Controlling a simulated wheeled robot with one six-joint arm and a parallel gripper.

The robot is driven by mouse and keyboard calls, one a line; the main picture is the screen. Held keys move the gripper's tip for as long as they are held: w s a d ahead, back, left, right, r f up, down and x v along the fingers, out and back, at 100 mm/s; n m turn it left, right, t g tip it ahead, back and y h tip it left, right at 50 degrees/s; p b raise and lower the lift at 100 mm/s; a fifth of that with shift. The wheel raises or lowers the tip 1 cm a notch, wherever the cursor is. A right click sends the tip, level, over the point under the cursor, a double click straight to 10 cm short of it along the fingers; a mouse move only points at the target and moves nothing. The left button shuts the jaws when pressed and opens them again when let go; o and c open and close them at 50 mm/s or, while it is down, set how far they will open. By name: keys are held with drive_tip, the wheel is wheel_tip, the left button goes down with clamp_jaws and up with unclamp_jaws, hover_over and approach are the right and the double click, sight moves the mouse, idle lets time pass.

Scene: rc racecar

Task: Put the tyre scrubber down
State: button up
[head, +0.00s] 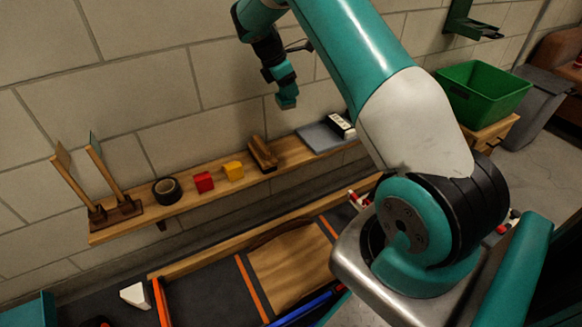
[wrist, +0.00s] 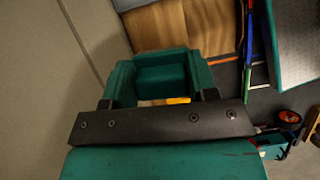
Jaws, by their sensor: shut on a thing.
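My gripper (head: 287,97) hangs above the wall shelf (head: 218,182), near its middle, pointing down. It is shut on the tyre scrubber, which I cannot tell apart from the teal fingers in the head view. In the wrist view, the teal fingers of my gripper (wrist: 160,78) show in the middle, beyond a dark crossbar. The gripper's tip is apart from the shelf, with wall visible between them.
On the shelf are a dark tape roll (head: 166,190), a red block (head: 203,182), a yellow block (head: 233,170), a brown wooden piece (head: 262,153) and a grey pad (head: 318,138). A wooden stand (head: 117,212) occupies the left end. A green bin (head: 484,92) is at right.

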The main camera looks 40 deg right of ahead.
drive_tip(key=shift+w+d+f+n+b, duration=0.1)
drive_tip(key=shift+d+f+n+b, duration=0.15)
drive_tip(key=shift+d, duration=0.2)
drive_tip(key=shift+d+f+n+b, duration=0.1)
drive_tip(key=shift+d+n+b, duration=0.05)
drive_tip(key=shift+d+b, duration=0.25)
drive_tip(key=f+b, duration=0.3)
drive_tip(key=f, duration=0.7)
drive_tip(key=f+b, duration=0.4)
drive_tip(key=f, duration=0.5)
drive_tip(key=shift+d+f, duration=0.2)
drive_tip(key=shift+f, duration=0.2)
drive_tip(key=shift+f, duration=0.1)
drive_tip(key=o, duration=0.9)
